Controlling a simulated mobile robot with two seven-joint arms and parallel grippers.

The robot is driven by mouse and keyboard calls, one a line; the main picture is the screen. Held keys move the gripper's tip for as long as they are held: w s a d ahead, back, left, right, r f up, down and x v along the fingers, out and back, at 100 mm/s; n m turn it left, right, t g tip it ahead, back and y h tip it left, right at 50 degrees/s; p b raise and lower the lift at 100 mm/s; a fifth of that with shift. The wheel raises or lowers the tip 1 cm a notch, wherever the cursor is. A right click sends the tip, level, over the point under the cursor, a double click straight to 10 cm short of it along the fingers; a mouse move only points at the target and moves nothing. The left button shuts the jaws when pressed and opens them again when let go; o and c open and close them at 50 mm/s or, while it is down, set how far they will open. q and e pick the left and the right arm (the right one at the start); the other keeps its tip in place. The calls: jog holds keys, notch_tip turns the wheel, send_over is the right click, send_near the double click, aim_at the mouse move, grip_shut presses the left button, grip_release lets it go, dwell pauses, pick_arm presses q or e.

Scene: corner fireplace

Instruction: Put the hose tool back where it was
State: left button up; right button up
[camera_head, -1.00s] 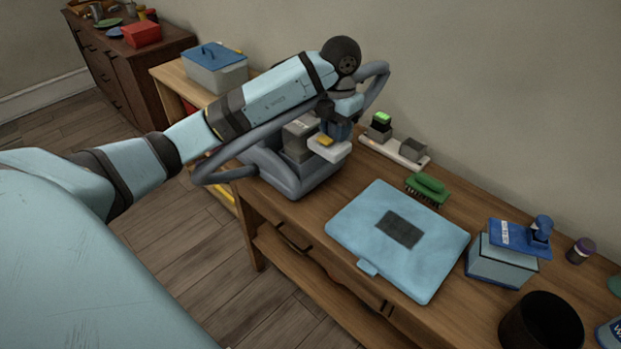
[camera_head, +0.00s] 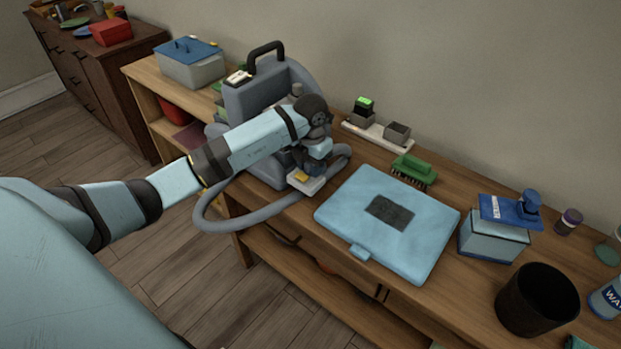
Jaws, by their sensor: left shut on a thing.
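The hose tool (camera_head: 306,184) has a pale, wide head with a small yellow patch. My left gripper (camera_head: 311,166) is shut on it, in front of the grey cleaning machine and left of the light blue case. My wrist hides part of the grip, and I cannot tell if the tool touches the table. A grey hose (camera_head: 236,223) loops from the tool past the table's front edge towards the machine. The grey cleaning machine (camera_head: 257,93) stands upright with a black handle on top. My forearm hides its lower middle. My right gripper is not in view.
The light blue case (camera_head: 420,240) lies flat right of the tool. Behind it are a green brush (camera_head: 412,169) and a white strip with dark blocks (camera_head: 378,130). A blue-lidded box (camera_head: 493,244) and black cup (camera_head: 537,299) stand right. A grey bin (camera_head: 190,67) stands left.

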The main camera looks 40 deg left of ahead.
aim_at(310, 179)
pick_arm(q)
jog(key=shift+f, duration=2.25)
jog(key=shift+f, duration=0.15)
jog(key=o, duration=0.8)
jog(key=shift+o, duration=0.2)
